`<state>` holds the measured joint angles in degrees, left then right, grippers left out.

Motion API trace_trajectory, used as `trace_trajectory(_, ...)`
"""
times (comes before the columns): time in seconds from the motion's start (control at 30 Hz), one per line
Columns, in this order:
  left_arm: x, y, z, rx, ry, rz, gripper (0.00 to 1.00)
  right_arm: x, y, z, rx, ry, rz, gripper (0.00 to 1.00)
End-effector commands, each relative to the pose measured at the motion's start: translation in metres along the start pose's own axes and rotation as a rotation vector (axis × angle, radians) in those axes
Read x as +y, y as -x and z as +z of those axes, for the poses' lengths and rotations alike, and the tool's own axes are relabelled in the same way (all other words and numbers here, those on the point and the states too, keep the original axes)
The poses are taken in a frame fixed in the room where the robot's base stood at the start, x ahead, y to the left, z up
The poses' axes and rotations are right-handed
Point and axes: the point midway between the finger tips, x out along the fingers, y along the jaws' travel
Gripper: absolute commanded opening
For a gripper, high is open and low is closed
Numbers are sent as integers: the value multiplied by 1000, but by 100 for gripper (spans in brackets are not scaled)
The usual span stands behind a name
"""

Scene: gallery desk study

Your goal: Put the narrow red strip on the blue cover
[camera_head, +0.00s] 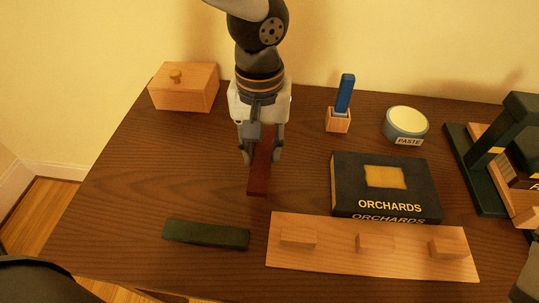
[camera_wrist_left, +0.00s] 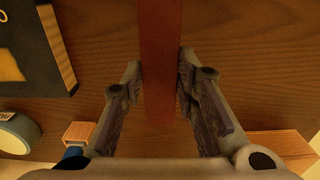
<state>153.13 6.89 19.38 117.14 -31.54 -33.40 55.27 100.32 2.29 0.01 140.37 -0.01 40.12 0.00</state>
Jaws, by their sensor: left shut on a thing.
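The narrow red strip (camera_head: 259,178) is dark red and held between the fingers of my left gripper (camera_head: 261,156), near the middle of the desk. In the left wrist view the strip (camera_wrist_left: 158,60) runs lengthwise between both fingers (camera_wrist_left: 160,88), which close on its sides. I cannot tell whether its lower end touches the desk. A thick book marked ORCHARDS (camera_head: 350,190) lies flat to the right of the gripper. Its cover looks nearly black in the warm light, with a tan panel, and nothing lies on it. My right gripper is not in view.
A dark green strip (camera_head: 206,233) lies front left. A pale wooden board with blocks (camera_head: 340,259) lies before the book. A wooden box (camera_head: 184,92), a blue-handled tool (camera_head: 345,92) in a block, a paste jar (camera_head: 406,126) and a dark green stand (camera_head: 480,178) stand around.

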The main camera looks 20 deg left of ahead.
Motion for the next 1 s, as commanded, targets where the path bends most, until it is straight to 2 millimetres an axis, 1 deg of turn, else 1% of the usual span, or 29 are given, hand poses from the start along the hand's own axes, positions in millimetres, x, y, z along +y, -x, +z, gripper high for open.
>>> trace_trajectory(0.03,1,-20,-5,-22,0,-5,0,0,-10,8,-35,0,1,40)
trace_trajectory(0.23,3,-34,-21,-14,1,-3,0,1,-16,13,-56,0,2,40)
trace_trajectory(0.27,4,-38,-24,-15,1,-3,0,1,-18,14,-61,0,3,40)
trace_trajectory(0.4,3,-64,-23,-13,0,-5,0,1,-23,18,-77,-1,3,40)
trace_trajectory(0.47,3,-66,-23,-9,0,-3,0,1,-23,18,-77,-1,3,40)
trace_trajectory(0.63,4,-64,-24,-4,1,-1,0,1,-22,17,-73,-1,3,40)
trace_trajectory(0.77,4,-67,-23,-5,1,-2,0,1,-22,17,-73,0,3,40)
trace_trajectory(0.8,4,-67,-23,-5,1,-1,37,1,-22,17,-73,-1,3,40)
trace_trajectory(0.83,4,-67,-23,-5,1,-1,43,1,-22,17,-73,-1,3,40)
trace_trajectory(0.87,4,-67,-23,-5,1,-1,48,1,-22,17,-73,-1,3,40)
trace_trajectory(1.0,4,-67,-23,-5,1,-1,48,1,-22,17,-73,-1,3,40)
